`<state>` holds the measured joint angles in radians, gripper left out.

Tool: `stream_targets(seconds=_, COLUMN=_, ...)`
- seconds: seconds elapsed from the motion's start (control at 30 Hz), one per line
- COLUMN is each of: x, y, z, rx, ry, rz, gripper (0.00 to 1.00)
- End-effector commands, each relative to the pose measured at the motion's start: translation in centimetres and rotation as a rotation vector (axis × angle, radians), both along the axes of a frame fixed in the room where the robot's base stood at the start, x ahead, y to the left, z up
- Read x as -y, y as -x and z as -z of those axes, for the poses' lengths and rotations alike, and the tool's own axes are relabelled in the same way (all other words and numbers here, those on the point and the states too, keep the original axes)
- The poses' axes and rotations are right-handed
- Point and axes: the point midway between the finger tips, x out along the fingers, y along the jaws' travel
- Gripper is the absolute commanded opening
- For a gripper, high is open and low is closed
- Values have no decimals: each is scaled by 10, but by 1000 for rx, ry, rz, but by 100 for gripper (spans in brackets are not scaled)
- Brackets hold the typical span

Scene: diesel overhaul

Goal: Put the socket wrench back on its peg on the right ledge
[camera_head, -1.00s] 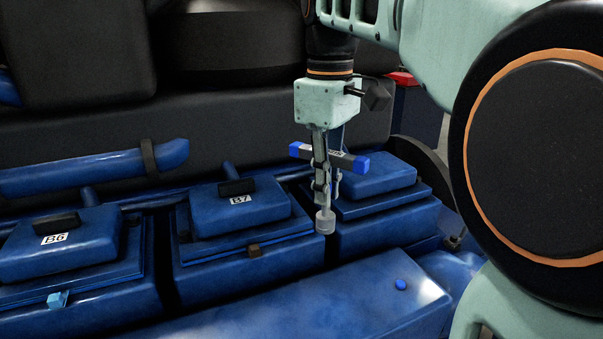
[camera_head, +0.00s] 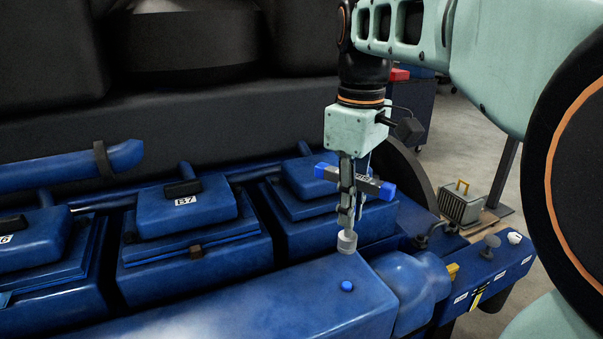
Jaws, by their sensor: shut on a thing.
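My gripper (camera_head: 352,205) is shut on the socket wrench and holds it in the air, right of the block marked B7. The wrench's grey crossbar with blue ends (camera_head: 385,190) runs across the fingers, and its round grey socket (camera_head: 347,241) hangs below them. The socket appears above the long blue cover; the exact gap cannot be told. The right ledge (camera_head: 512,262) is a blue shelf with small white labels on its front, right of and below my gripper. A grey mushroom-shaped knob (camera_head: 490,244) and a white piece (camera_head: 514,238) stand on it. I cannot tell which part is the wrench's peg.
The long blue cover (camera_head: 250,318) with a small blue knob (camera_head: 346,286) lies in front. A rounded blue housing (camera_head: 412,285) and a yellow piece (camera_head: 453,271) sit between it and the ledge. A grey box with a yellow handle (camera_head: 461,205) stands behind the ledge.

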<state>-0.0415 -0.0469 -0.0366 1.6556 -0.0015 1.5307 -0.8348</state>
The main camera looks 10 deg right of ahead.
Motion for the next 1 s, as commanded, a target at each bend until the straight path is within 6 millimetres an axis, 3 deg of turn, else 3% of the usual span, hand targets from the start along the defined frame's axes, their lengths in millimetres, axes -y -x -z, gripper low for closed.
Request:
stream_targets(seconds=0.37, x=2, y=2, z=12, rx=1, ry=-2, rz=2, gripper=0)
stream_targets(seconds=0.8, x=2, y=2, z=68, rx=1, ry=-1, rz=2, gripper=0)
stream_targets(seconds=1.0, x=2, y=2, z=78, rx=1, ry=-1, rz=2, gripper=0)
